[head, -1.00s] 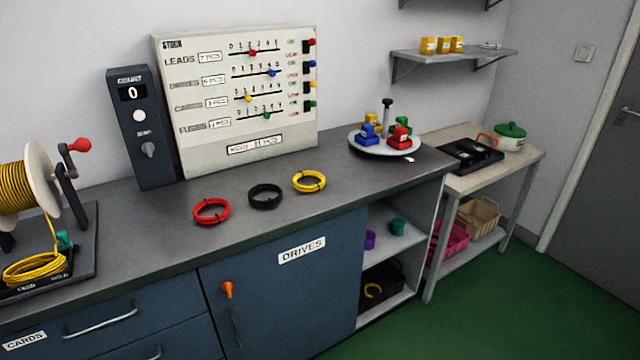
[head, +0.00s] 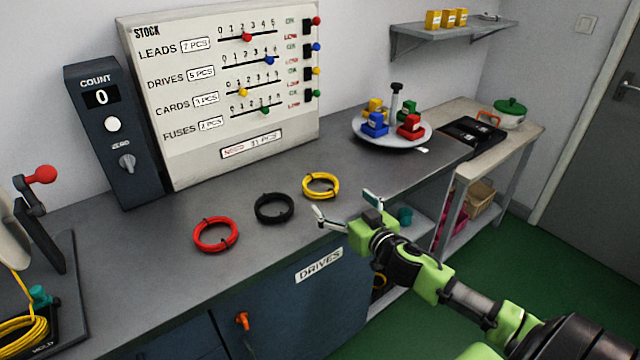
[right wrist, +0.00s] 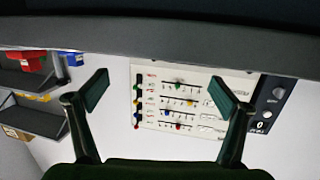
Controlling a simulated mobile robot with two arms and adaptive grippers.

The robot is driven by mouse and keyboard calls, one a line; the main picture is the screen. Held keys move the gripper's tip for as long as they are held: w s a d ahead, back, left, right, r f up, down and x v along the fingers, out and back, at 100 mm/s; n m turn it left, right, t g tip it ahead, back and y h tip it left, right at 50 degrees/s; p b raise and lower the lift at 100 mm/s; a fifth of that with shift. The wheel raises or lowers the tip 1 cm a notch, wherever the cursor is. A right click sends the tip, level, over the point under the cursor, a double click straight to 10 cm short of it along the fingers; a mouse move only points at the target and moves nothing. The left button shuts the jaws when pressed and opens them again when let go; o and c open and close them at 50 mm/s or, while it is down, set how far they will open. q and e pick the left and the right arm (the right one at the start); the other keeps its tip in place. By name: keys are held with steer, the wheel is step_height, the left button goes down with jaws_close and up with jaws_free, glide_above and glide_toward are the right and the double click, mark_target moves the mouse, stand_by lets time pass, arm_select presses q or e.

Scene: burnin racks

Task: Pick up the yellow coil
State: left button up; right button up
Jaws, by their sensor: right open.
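The yellow coil (head: 321,186) lies flat on the grey worktop, at the right end of a row with a black coil (head: 273,208) and a red coil (head: 215,235). My right gripper (head: 345,208) is open and empty, just right of and in front of the yellow coil in the head view, apart from it. Its two spread fingers also show in the right wrist view (right wrist: 158,92), with the stock board beyond them and no coil visible between them. My left gripper is not in view.
The stock board (head: 220,90) and count box (head: 112,130) stand behind the coils. A round tray (head: 385,142) with coloured blocks is at the back right. A spool stand (head: 65,285) with more yellow cable is at the left. The worktop around the coils is clear.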

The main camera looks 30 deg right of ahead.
mark_target(334, 204)
steer(key=w, duration=0.4)
steer(key=shift+w+d+f, duration=0.25)
steer(key=shift+f, duration=0.15)
steer(key=shift+w+r+p, duration=0.1)
steer(key=shift+w+p, duration=0.25)
steer(key=shift+w, duration=0.15)
steer(key=shift+w+d+f+p, duration=0.1)
steer(key=shift+w+f+p, duration=0.15)
steer(key=shift+w, duration=0.85)
steer(key=shift+w+d+f+p, duration=0.1)
steer(key=shift+w+f, duration=0.15)
steer(key=shift+w, duration=0.8)
steer(key=c, duration=1.3)
